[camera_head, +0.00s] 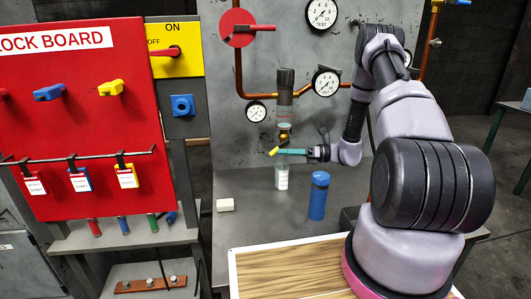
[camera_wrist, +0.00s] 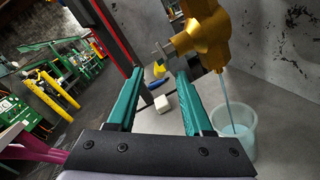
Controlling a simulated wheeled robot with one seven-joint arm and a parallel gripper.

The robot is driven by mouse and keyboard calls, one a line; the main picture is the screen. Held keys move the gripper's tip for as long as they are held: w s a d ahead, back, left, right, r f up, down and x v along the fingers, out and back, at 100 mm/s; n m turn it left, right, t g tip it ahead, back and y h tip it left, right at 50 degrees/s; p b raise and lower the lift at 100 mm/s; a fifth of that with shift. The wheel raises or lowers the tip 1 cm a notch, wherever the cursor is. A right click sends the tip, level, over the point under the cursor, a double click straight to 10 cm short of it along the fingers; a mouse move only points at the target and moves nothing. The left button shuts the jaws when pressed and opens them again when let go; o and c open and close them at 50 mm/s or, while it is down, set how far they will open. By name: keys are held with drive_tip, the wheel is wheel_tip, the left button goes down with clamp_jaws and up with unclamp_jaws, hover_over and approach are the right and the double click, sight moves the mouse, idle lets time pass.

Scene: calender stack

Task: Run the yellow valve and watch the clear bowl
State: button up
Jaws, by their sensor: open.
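The yellow valve handle (camera_head: 273,152) sits at the brass valve under the filter unit on the grey panel. In the wrist view its yellow end (camera_wrist: 159,71) shows between my fingertips, and the brass body (camera_wrist: 201,40) is to the right. My gripper (camera_head: 278,153) is open, with its teal fingers at the handle; I cannot tell whether they touch it. The clear bowl (camera_head: 284,113) hangs above the valve, with a reddish band low in it. A thin bluish stream runs from the brass outlet into a clear cup (camera_wrist: 240,145) holding pale blue liquid; the labelled cup (camera_head: 282,180) stands on the bench.
A blue bottle (camera_head: 318,196) stands right of the cup on the grey bench (camera_head: 243,250). A white block (camera_head: 225,205) lies to the left. The red lock board (camera_head: 80,120) stands farther left. Pressure gauges (camera_head: 326,82) and copper pipes are on the panel.

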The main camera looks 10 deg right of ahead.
drive_tip(key=x, duration=0.7)
drive_tip(key=shift+a, duration=0.2)
clamp_jaws()
idle(1.1)
